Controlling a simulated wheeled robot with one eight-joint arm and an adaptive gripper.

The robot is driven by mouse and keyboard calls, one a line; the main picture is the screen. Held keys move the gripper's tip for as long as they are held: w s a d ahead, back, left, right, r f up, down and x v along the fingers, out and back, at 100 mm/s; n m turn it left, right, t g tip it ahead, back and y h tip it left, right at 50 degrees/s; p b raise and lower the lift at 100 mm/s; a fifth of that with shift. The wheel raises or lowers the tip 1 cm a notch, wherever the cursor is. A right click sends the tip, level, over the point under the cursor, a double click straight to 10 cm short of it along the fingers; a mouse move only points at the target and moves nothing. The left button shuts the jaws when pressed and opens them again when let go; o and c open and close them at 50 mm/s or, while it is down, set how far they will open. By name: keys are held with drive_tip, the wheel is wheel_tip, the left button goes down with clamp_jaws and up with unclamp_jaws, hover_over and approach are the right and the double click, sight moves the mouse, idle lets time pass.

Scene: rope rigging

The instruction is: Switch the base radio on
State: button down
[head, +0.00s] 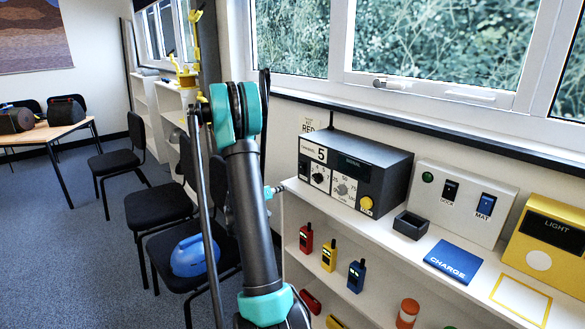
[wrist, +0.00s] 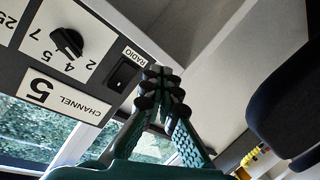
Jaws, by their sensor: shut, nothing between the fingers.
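The base radio (head: 378,160) is a dark grey box with a white-labelled front, a "CHANNEL 5" plate, dials and a yellow knob, on the white shelf top under the window. In the wrist view its front panel (wrist: 14,66) shows upside down, with a black channel dial (wrist: 67,42). The black rocker switch (wrist: 124,73) labelled "RADIO" sits beside the dial; which way it is pressed I cannot tell. My gripper (wrist: 161,82) is shut and empty, its tips close beside the switch; contact is unclear. In the head view my arm hides most of the gripper.
Right of the radio are a black tray (head: 410,224), a blue "CHARGE" pad (head: 453,261), a DOCK/MAT switch box (head: 464,200) and a yellow LIGHT box (head: 550,245). Small handsets (head: 329,255) stand on the shelf below. Black chairs (head: 160,208) stand left of my arm.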

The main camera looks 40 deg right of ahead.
sight(301, 169)
idle(0.3)
drive_tip(key=shift+w+d+r, duration=0.1)
drive_tip(key=shift+d+r, duration=0.65)
drive_tip(key=shift+d, duration=0.5)
drive_tip(key=shift+w+d+r, duration=0.1)
drive_tip(key=shift+d+r, duration=0.65)
drive_tip(key=shift+d, duration=0.55)
drive_tip(key=shift+w+d+r, duration=0.1)
drive_tip(key=shift+d+r, duration=0.65)
drive_tip(key=shift+d, duration=0.5)
drive_tip(key=shift+s+d, duration=0.1)
drive_tip(key=shift+d+r, duration=0.2)
drive_tip(key=shift+d, duration=0.05)
drive_tip(key=shift+d+r, duration=0.45)
drive_tip(key=shift+d, duration=0.25)
drive_tip(key=shift+a+f, duration=0.5)
drive_tip(key=shift+f, duration=0.05)
drive_tip(key=shift+a+f, duration=0.15)
drive_tip(key=shift+a, duration=0.15)
